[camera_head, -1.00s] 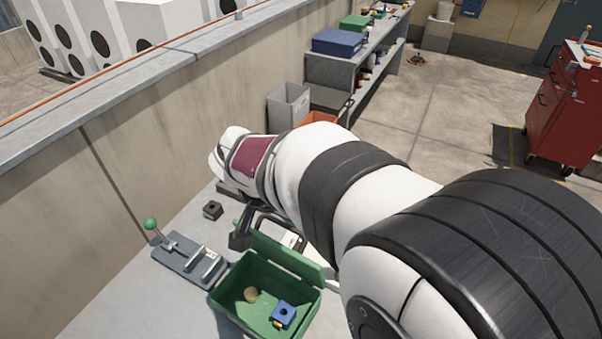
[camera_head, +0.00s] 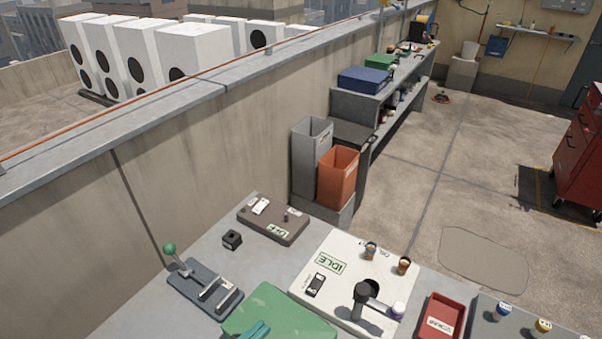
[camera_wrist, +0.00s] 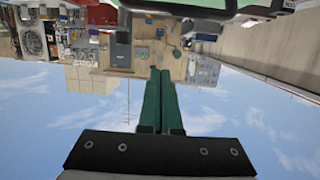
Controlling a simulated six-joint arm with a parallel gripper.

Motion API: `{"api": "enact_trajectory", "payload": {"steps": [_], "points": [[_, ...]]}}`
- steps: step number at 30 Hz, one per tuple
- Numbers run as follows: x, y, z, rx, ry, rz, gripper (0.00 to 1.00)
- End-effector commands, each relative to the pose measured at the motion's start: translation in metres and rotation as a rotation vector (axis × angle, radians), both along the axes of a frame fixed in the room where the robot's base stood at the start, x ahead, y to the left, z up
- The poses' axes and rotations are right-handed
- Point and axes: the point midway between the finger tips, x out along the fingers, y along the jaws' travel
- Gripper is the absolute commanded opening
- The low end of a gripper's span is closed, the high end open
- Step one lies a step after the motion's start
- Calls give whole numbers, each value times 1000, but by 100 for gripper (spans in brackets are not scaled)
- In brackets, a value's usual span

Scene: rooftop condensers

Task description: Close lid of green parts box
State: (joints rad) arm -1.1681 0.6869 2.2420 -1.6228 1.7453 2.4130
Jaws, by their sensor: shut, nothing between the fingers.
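The green parts box shows at the bottom edge of the head view with its lid (camera_head: 285,318) lying down over it. The inside is hidden, and the near part is cut off by the frame, so I cannot tell whether the lid is fully seated. My gripper (camera_wrist: 159,72) is shut and empty, its two teal fingers together in the wrist view. Teal fingers, apparently mine, also show over the lid at the bottom of the head view (camera_head: 257,330); contact is unclear. A green strip crosses the top of the upside-down wrist view, probably the lid.
A grey lever fixture (camera_head: 205,288) with a green knob stands left of the box. A white panel (camera_head: 345,270) with a dark post is to the right, then a red tray (camera_head: 441,318). Orange (camera_head: 338,177) and grey (camera_head: 311,160) bins stand behind.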

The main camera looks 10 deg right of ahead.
Motion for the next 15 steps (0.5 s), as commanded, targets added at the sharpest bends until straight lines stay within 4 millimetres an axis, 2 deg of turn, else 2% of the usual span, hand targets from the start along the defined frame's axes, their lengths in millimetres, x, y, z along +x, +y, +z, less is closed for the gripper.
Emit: {"api": "enact_trajectory", "payload": {"steps": [9,15], "points": [[-15,18,-36,-177,-150,-1,0],[-20,23,-51,-196,-168,-1,0]]}}
